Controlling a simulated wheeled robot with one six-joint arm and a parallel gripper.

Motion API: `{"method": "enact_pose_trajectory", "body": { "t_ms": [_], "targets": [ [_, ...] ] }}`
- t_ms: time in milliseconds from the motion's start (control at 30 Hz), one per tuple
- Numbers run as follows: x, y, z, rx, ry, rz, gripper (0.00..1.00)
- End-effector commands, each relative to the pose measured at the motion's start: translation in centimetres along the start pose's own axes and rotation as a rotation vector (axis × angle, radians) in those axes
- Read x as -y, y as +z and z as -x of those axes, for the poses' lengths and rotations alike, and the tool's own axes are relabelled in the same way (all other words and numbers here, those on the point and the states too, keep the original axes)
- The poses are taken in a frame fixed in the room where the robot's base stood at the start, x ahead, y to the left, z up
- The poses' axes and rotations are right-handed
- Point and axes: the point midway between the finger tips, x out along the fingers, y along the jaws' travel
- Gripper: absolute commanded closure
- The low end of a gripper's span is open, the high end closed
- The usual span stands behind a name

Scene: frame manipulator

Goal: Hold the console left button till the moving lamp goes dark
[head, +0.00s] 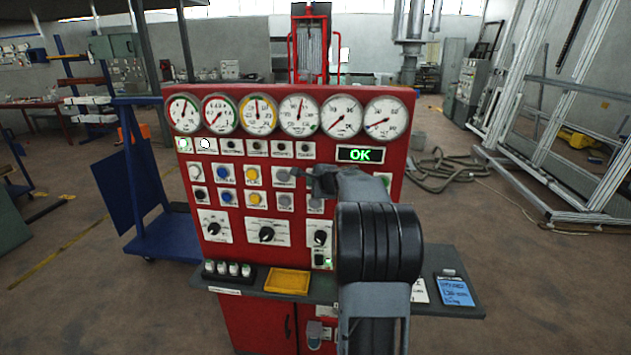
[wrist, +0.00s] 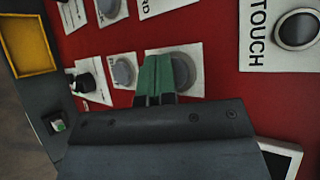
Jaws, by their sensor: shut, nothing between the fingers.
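The red console (head: 235,260) stands ahead with a row of small lamps under its gauges. The far-left lamp (head: 184,145) shows green and the lamp beside it (head: 206,144) glows white; the others look dark. Two rows of buttons sit below. The far-left buttons are a pale one (head: 195,172) above a black one (head: 199,194). My gripper (head: 308,178) is shut and empty at the right end of the button rows. In the wrist view its green fingertips (wrist: 160,76) overlap the edge of a grey button (wrist: 184,70); I cannot tell if they touch it.
A green OK display (head: 360,154) is at the console's upper right. Black knobs (head: 266,234) sit below the buttons. A blue cart (head: 160,220) stands at left.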

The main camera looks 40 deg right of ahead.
Motion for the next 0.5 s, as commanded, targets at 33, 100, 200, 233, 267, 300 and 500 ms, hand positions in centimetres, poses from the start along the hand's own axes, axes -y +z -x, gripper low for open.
{"method": "enact_pose_trajectory", "body": {
  "t_ms": [33, 100, 200, 233, 267, 300, 500],
  "targets": [
    [-0.21, 0.06, 0.09, -0.001, -0.001, 0.0, 1.0],
    [-0.41, 0.21, 0.28, 0.0, -0.001, 0.0, 1.0],
    [-0.64, 0.48, 0.62, 0.0, -0.002, 0.0, 1.0],
    [-0.72, 0.54, 0.7, 0.0, -0.001, 0.0, 1.0],
    [-0.78, 0.59, 0.76, 0.0, 0.0, 0.0, 1.0],
    [-0.81, 0.65, 0.83, 0.0, 0.0, 0.0, 1.0],
    [-0.75, 0.71, 0.91, 0.001, 0.0, 0.0, 1.0]
  ]
}}
